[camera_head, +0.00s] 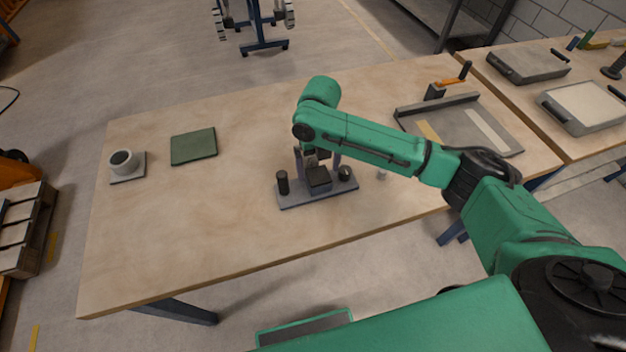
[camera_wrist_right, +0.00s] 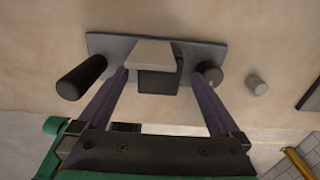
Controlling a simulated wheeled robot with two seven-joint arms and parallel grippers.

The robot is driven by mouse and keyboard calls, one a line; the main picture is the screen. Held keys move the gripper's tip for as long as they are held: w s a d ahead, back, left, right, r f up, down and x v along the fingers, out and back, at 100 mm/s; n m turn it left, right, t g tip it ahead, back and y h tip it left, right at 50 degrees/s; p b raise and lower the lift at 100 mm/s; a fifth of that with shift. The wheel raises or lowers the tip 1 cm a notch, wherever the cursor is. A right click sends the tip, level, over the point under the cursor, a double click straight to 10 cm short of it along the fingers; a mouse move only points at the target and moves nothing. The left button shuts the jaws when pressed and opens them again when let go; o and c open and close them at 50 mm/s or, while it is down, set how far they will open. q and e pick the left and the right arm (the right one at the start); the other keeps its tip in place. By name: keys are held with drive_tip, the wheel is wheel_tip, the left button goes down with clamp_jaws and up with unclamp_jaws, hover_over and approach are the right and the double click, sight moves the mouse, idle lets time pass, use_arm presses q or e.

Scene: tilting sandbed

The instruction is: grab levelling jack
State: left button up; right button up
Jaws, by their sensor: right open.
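A grey base plate (camera_head: 290,200) lies near the table's middle and bears a black cylinder (camera_head: 283,183), a dark block (camera_head: 319,180) and a short dark round piece (camera_head: 345,172). I cannot tell for sure which is the levelling jack; the dark block is the one below my right gripper (camera_head: 317,165). The right gripper is open and points down at the plate. In the right wrist view, the dark block (camera_wrist_right: 158,80) and a pale tapered piece (camera_wrist_right: 151,52) show between its spread fingers, apart from both. My left gripper is out of view.
A small pale cylinder (camera_head: 381,174) stands right of the plate. A shallow grey tray (camera_head: 505,140) is at the table's right, with an orange-handled crank (camera_head: 452,80) behind it. A green mat (camera_head: 193,147) and a cup (camera_head: 123,161) are at the left. The front left table is clear.

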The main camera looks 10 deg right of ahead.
sight(318, 174)
drive_tip(key=shift+s+f, duration=0.15)
drive_tip(key=shift+f, duration=1.75)
clamp_jaws()
drive_tip(key=shift+r, duration=0.1)
